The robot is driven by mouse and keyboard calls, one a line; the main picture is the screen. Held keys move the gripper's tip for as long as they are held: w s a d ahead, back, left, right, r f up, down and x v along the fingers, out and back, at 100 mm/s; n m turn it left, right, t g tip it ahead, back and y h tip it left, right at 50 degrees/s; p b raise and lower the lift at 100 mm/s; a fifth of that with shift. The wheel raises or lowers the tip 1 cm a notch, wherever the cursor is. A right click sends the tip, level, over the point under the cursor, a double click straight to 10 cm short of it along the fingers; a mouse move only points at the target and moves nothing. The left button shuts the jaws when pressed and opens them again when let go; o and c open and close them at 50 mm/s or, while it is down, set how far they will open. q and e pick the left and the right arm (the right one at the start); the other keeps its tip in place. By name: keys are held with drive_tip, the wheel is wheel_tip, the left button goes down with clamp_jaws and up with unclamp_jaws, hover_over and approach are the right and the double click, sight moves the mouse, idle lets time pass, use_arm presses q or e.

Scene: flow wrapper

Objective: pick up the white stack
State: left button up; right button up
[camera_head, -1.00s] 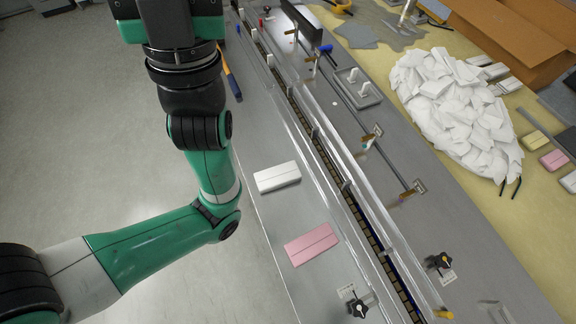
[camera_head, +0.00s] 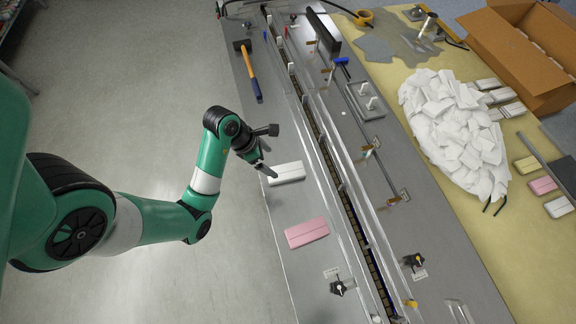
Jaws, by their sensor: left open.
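The white stack (camera_head: 287,172) lies flat on the grey metal deck of the wrapper, left of the long guide rails. My left gripper (camera_head: 270,152) is open and hangs just above and beside the upper left end of the white stack. One finger shows close to the stack's left end; I cannot tell whether it touches. Nothing shows between the fingers. My right gripper is not in view.
A pink stack (camera_head: 307,233) lies on the deck below the white one. A hammer (camera_head: 250,72) lies at the deck's upper left. The guide rails (camera_head: 318,130) run along the right. White packets (camera_head: 455,135) are heaped on the yellow table, near an open cardboard box (camera_head: 520,50).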

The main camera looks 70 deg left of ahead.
use_arm(q)
drive_tip(key=b, duration=0.6)
hover_over(285, 171)
drive_tip(key=s, duration=0.3)
wheel_tip(285, 171, down, 6)
drive_tip(key=shift+w+r, duration=0.1)
drive_tip(key=shift+r, duration=0.05)
drive_tip(key=shift+w+r+p, duration=0.1)
drive_tip(key=shift+p, duration=0.2)
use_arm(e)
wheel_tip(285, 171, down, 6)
use_arm(q)
drive_tip(key=b+x, duration=0.3)
drive_tip(key=x, duration=0.2)
drive_tip(key=shift+w, duration=0.15)
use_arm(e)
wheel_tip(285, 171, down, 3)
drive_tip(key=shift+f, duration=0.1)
